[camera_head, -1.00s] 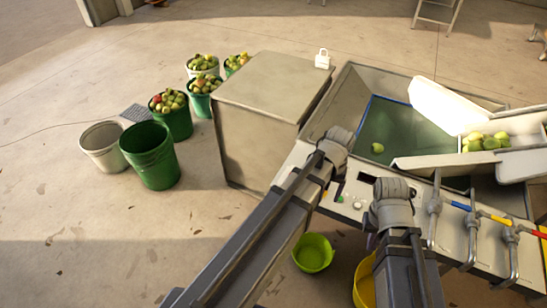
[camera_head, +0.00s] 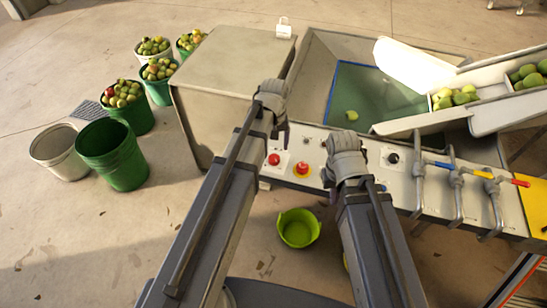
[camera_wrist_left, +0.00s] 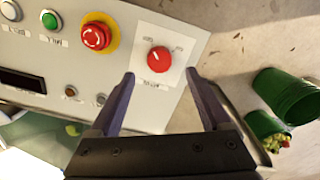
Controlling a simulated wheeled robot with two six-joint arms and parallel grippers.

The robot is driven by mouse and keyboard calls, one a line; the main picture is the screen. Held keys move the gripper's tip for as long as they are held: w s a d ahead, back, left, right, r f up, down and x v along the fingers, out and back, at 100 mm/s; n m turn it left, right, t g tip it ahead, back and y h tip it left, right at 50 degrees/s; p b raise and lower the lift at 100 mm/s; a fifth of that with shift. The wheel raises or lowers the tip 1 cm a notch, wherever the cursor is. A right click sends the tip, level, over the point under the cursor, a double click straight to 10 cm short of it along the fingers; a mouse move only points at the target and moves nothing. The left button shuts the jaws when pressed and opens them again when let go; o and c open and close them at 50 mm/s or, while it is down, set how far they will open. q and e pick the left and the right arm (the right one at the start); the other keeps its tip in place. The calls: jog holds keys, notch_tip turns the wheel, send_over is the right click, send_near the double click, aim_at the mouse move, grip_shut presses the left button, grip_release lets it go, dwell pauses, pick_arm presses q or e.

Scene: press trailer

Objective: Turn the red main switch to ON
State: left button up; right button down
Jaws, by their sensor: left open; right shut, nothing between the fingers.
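The red main switch (camera_head: 274,159) is a round red knob on a white plate at the left end of the control panel (camera_head: 385,187). In the left wrist view the red knob (camera_wrist_left: 159,60) carries a short white mark; the small lettering around it is too blurred to read. My left gripper (camera_head: 282,135) is just above the knob in the head view. In the left wrist view its open fingers (camera_wrist_left: 161,76) are spread to either side of the knob, with nothing between them; contact cannot be made out. My right gripper (camera_head: 334,178) is shut and empty over the panel, further right.
A red emergency stop on a yellow ring (camera_head: 302,170) sits right beside the switch. Valve handles (camera_head: 455,180) stand at the panel's right. A beige cabinet (camera_head: 225,60) and a green bucket (camera_head: 112,155) are at left; a lime tub (camera_head: 298,228) is below.

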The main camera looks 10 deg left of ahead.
aim_at(274, 157)
pick_arm(q)
notch_tip(274, 157, down, 6)
jog(key=b, duration=0.5)
jog(key=shift+r, duration=0.1)
grip_shut()
dwell(0.4)
